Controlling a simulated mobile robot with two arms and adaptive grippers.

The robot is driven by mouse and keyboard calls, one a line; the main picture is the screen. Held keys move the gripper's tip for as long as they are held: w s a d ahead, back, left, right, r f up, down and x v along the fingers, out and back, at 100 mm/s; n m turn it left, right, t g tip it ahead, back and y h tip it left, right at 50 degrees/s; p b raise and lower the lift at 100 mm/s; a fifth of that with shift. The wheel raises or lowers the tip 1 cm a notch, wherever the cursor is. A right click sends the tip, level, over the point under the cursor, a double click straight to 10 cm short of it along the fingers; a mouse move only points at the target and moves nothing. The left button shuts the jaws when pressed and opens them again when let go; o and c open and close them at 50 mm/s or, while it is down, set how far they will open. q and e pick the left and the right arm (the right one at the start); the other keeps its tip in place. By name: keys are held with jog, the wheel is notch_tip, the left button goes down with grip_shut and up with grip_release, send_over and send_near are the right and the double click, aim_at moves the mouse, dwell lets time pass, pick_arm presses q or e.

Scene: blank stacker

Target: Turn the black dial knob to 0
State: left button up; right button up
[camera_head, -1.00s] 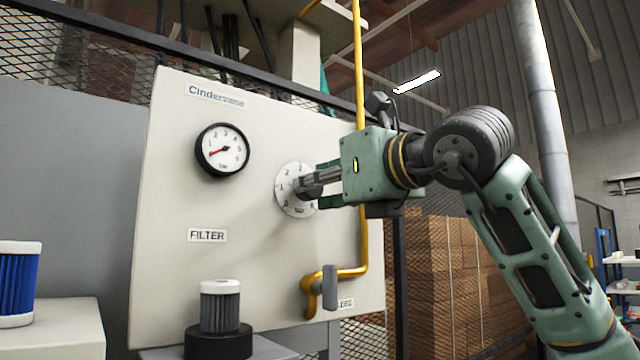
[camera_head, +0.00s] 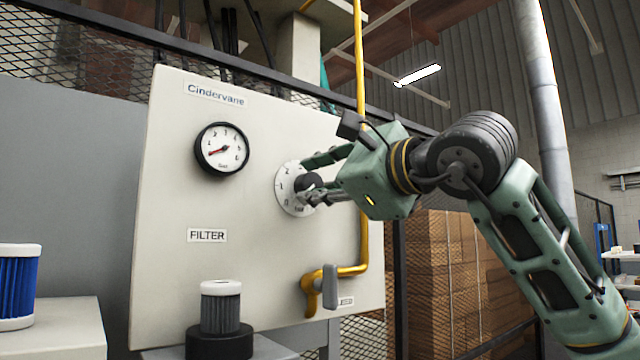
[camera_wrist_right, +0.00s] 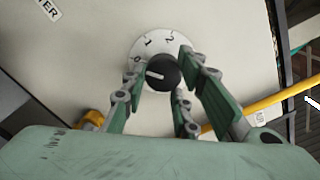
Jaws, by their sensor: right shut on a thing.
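The black dial knob (camera_head: 311,182) sits on a white numbered dial plate (camera_head: 284,196) on the cream panel, partly hidden by my fingers in the head view. In the right wrist view the knob (camera_wrist_right: 163,74) shows a white pointer mark aimed left, close to the 0; the 1 and 2 show above. My right gripper (camera_head: 309,181) is shut on the knob, with fingers at opposite sides and the wrist tilted. The wrist view shows the fingers (camera_wrist_right: 164,78) on either side of the knob. My left gripper is in neither view.
A round gauge (camera_head: 222,149) is to the left of the dial on the panel (camera_head: 175,200). A yellow pipe (camera_head: 362,235) with a valve handle (camera_head: 330,286) runs close below my gripper. A grey filter (camera_head: 220,305) stands below, and a blue filter (camera_head: 17,285) at far left.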

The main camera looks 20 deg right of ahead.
jog(key=shift+w+a+f+n, duration=0.15)
jog(key=shift+a+f+n, duration=0.05)
jog(key=shift+f+n, duration=0.35)
jog(key=o, duration=0.9)
jog(key=shift+c, duration=0.2)
jog(key=shift+o, duration=0.7)
jog(key=shift+s+r, duration=0.15)
jog(key=shift+s, duration=0.05)
jog(key=shift+d+r, duration=0.1)
jog(key=v, duration=1.1)
jog(key=shift+s, duration=0.4)
